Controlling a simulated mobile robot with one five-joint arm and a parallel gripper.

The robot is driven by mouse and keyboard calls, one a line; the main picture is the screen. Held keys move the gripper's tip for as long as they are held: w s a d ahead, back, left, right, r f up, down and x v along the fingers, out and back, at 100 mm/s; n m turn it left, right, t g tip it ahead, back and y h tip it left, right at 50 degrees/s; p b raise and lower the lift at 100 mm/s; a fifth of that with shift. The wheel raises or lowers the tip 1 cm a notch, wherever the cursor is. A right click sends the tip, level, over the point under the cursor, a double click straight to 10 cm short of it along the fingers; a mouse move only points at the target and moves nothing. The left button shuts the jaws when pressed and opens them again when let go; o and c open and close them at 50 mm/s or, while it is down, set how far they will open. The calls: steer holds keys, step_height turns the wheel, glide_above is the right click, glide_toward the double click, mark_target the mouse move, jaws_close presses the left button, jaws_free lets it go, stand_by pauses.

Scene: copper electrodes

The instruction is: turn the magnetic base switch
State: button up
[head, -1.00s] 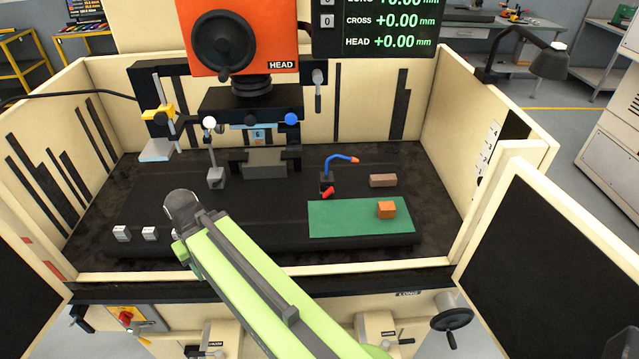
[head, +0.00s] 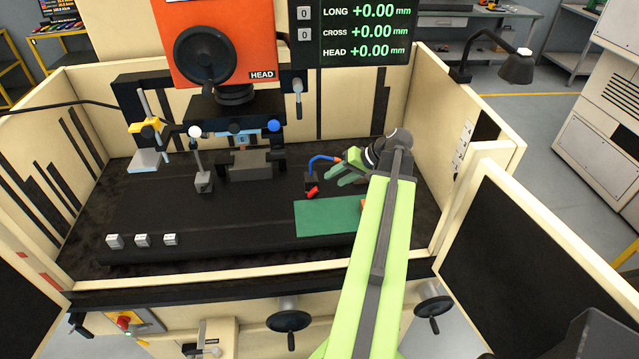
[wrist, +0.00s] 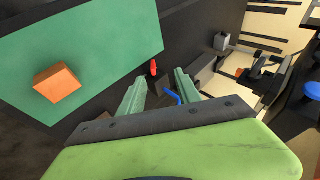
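The small dark magnetic base (head: 310,178) stands on the black machine table behind the green mat, with a red switch lever (head: 313,190) at its front and a blue hose (head: 322,159) rising from it. The red lever also shows in the wrist view (wrist: 153,66), beyond and between the fingertips. My gripper (head: 336,174) is just right of the base, its green fingers pointing left toward it. In the wrist view my gripper (wrist: 158,74) is open, with a gap between its fingers. The blue hose appears there beside the right finger. Contact with the lever is not visible.
The green mat (head: 325,218) lies in front of the base; an orange block (wrist: 57,83) sits on it, mostly hidden by my arm in the head view. A grey indicator stand (head: 204,182) and several white blocks (head: 142,240) are left. Cream enclosure walls surround the table.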

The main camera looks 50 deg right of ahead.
mark_target(317, 189)
steer(key=s+d+r+t, duration=0.1)
steer(key=s+d, duration=0.2)
steer(key=d, duration=0.1)
steer(key=shift+m, duration=0.4)
steer(key=b+x, duration=1.1)
steer(key=x, duration=0.5)
steer(key=shift+s+d+f+b, duration=0.1)
steer(key=shift+f+b, duration=0.15)
steer(key=shift+b, duration=0.1)
steer(key=shift+w+f+h, duration=0.25)
steer(key=shift+w+h, duration=0.05)
steer(key=shift+w, duration=0.15)
